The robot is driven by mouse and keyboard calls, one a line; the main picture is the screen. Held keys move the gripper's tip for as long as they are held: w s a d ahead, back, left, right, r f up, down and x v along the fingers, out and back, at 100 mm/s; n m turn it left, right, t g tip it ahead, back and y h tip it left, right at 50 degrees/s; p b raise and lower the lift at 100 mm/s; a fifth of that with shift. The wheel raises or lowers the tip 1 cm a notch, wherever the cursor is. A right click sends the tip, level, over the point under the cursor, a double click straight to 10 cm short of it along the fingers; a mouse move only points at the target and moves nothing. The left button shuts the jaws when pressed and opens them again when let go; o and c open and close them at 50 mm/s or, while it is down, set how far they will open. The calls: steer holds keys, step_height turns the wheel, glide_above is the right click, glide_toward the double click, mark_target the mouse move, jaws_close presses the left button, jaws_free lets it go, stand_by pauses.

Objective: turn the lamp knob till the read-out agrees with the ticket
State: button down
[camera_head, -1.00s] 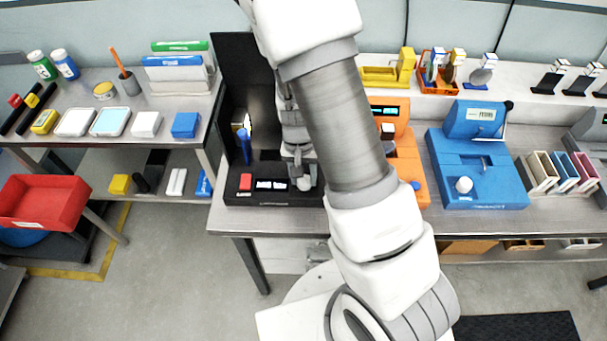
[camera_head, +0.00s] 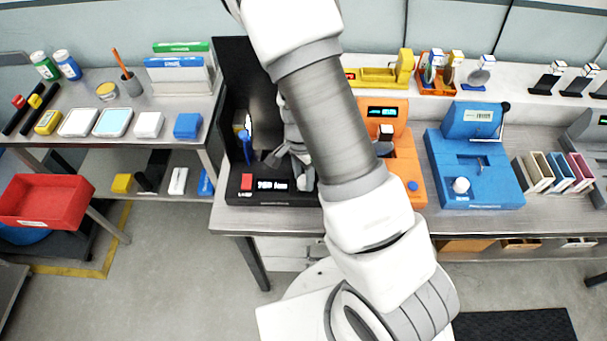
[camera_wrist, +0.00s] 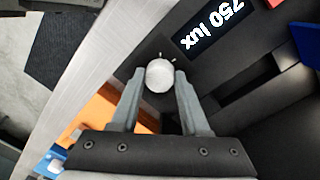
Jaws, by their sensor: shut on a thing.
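The lamp knob (camera_wrist: 160,78) is a round white knob on the black lamp station (camera_head: 236,197), with small tick marks around it. My gripper (camera_wrist: 160,73) is shut on the knob, one finger on each side. In the head view my gripper is over the right part of the station front, and my arm hides much of it. The read-out (camera_wrist: 213,27) reads "750 lux", upside down in the wrist view; it also shows, small, in the head view (camera_head: 272,185). I cannot make out a ticket with readable writing.
A red button (camera_head: 246,182) sits left of the read-out. A blue upright item (camera_head: 246,150) stands inside the station. An orange station (camera_head: 408,165) is close on the right, with a blue station (camera_head: 470,165) beyond. A side table with several small items is at left.

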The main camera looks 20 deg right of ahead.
stand_by(0.4)
steer(key=shift+c, duration=1.9)
jaws_free()
steer(key=shift+r, duration=0.1)
step_height(320, 180, up, 17)
steer(key=w+p, duration=0.1)
steer(key=p, duration=0.1)
steer(key=shift+a+r, duration=0.15)
